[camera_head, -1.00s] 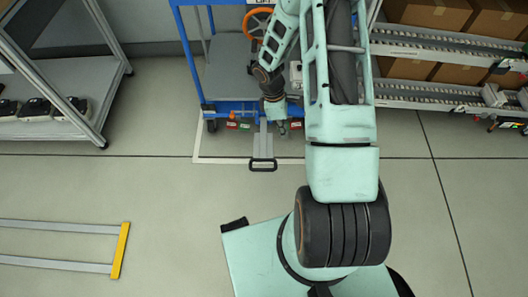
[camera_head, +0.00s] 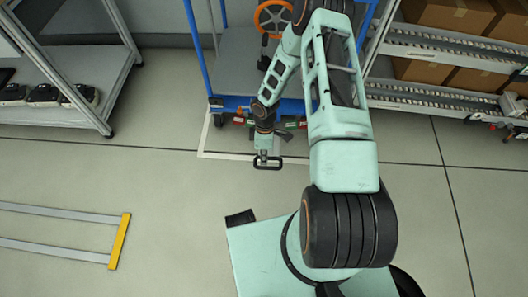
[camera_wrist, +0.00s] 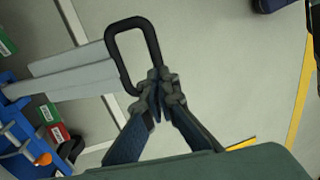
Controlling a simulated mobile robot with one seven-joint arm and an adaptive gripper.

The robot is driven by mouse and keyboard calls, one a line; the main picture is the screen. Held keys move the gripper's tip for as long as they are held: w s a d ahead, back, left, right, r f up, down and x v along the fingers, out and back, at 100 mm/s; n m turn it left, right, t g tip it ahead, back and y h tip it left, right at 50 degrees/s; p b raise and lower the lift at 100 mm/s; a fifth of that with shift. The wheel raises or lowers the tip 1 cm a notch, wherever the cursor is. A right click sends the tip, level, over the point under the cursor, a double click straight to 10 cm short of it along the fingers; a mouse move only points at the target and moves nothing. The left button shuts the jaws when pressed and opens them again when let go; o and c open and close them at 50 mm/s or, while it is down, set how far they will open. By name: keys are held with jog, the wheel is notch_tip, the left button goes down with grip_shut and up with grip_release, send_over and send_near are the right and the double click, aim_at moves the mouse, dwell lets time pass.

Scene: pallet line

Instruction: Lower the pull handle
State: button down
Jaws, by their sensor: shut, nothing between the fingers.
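The pull handle is a black loop (camera_head: 268,168) at the end of a grey bar on the front of the blue cart (camera_head: 226,100). In the wrist view the loop (camera_wrist: 125,24) is at upper centre, with the grey bar (camera_wrist: 75,80) running left from it. My gripper (camera_head: 264,156) is at the loop in the head view. In the wrist view my fingertips (camera_wrist: 158,76) are together and empty, overlapping the loop's lower right end. I cannot tell whether they touch it. The grey bar is mostly hidden behind my arm in the head view.
Red and green labelled parts (camera_wrist: 56,132) are near the cart's front edge. A roller rack with cardboard boxes (camera_head: 450,12) stands at right, a shelf (camera_head: 70,70) at left. A yellow-ended grey frame (camera_head: 119,242) lies on the floor at left.

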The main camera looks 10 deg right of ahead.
jog(key=shift+s+f, duration=0.15)
jog(key=shift+f, duration=0.85)
notch_tip(320, 180, down, 8)
jog(key=s+a+b, duration=0.1)
jog(key=s+b, duration=0.2)
jog(key=b, duration=0.2)
jog(key=shift+b, duration=0.4)
jog(key=shift+a, duration=0.1)
notch_tip(320, 180, up, 15)
jog(key=p, duration=0.6)
jog(key=shift+w+f, duration=0.15)
jog(key=shift+f, duration=0.05)
